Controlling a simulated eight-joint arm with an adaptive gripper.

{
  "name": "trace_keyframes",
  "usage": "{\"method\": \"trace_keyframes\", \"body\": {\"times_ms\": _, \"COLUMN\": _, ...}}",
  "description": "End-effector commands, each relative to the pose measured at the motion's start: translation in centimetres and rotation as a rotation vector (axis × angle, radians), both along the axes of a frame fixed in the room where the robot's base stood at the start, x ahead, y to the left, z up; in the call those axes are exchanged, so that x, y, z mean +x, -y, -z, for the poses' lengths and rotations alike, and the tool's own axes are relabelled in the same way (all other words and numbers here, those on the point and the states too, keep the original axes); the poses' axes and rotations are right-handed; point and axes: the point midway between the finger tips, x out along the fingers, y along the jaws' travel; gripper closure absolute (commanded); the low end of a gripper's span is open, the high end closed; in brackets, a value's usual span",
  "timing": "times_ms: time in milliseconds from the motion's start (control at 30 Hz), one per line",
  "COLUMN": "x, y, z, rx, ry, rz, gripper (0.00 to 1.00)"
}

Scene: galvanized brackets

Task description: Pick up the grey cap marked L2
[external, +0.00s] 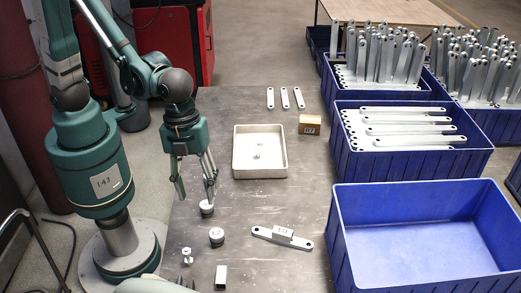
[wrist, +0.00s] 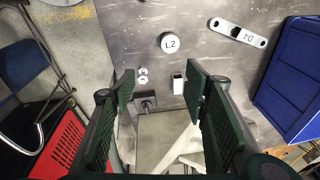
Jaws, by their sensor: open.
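The grey cap marked L2 (wrist: 168,42) stands on the dark table in the wrist view, above the gap between my fingertips. In the external view a dark-sided cap with a light top (external: 217,236) fits its place beside the bolt and the metal tube; its mark is small there. My gripper (external: 196,198) is open and empty, above the table and to the upper left of that cap. In the wrist view the two fingers of my gripper (wrist: 160,82) are well apart with nothing held between them.
Another cap (external: 206,208) stands by my right fingertip. A bolt (external: 187,256), a metal tube (external: 221,276) and a labelled bracket (external: 262,232) lie nearby. A white tray (external: 239,165), a tan block (external: 309,125) and blue crates (external: 344,240) are farther right.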

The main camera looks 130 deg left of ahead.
Motion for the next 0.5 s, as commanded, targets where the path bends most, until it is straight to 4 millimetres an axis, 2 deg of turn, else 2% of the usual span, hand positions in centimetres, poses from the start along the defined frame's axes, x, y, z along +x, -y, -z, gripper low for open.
{"method": "trace_keyframes", "body": {"times_ms": 500, "x": 2.6, "y": -2.7, "z": 8.2, "rx": -0.012, "ry": -0.080, "rz": 0.216, "gripper": 0.55}}
